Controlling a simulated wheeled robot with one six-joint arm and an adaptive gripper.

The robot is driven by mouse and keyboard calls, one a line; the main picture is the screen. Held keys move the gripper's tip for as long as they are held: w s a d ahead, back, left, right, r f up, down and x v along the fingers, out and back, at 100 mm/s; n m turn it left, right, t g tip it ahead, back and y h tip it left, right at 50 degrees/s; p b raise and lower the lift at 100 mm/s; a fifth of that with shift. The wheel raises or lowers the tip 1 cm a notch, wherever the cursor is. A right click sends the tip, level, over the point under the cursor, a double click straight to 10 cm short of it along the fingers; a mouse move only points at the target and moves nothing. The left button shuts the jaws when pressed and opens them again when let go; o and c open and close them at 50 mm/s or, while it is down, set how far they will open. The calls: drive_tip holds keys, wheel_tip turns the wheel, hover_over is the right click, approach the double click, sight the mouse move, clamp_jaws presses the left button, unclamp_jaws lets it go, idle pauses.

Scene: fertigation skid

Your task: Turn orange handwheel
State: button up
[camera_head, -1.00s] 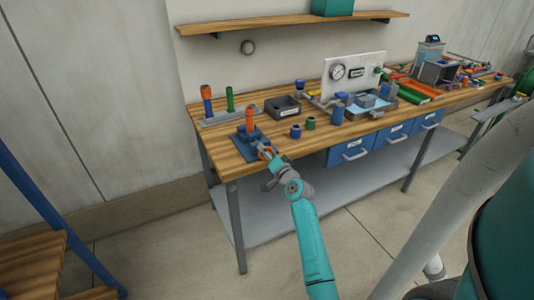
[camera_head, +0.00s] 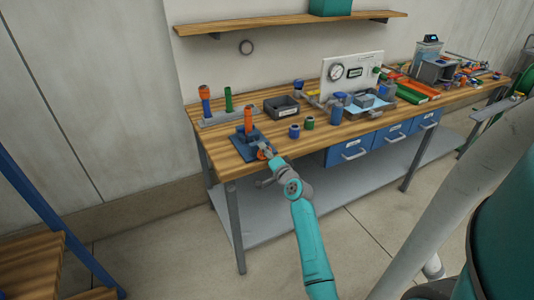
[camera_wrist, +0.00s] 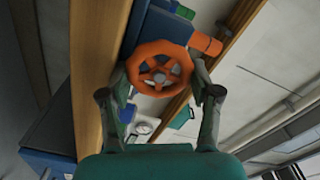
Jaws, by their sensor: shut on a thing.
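The orange handwheel (camera_wrist: 160,69) is a spoked ring that fills the middle of the wrist view. It belongs to a blue fixture (camera_head: 243,149) with an upright orange part (camera_head: 249,119) at the bench's front left. In the head view only a bit of the wheel (camera_head: 264,153) shows beside my gripper. My gripper (camera_wrist: 160,76) is shut on the wheel, one finger at each side of its rim. In the head view my gripper (camera_head: 269,151) is at the bench's front edge, and its fingers partly hide the wheel.
The wooden workbench (camera_head: 232,168) carries a grey bin (camera_head: 282,107), small blue and green cylinders (camera_head: 302,126) and a gauge panel (camera_head: 352,75). A rack with orange and green posts (camera_head: 228,113) stands behind the fixture. Blue drawers (camera_head: 350,151) hang under the bench top.

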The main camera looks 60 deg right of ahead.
drive_tip(key=shift+w+a+f, duration=0.15)
drive_tip(key=shift+w+a, duration=0.1)
drive_tip(key=shift+w, duration=0.05)
drive_tip(key=o, duration=1.1)
drive_tip(key=shift+o, duration=0.2)
drive_tip(key=shift+f, duration=0.15)
drive_tip(key=shift+a+f, duration=0.1)
drive_tip(key=shift+f, duration=0.05)
drive_tip(key=shift+s, duration=0.1)
drive_tip(key=r+v, duration=0.1)
drive_tip(key=v, duration=0.7)
drive_tip(key=shift+s, duration=0.2)
drive_tip(key=shift+d+r, duration=0.1)
drive_tip(key=shift+d, duration=0.15)
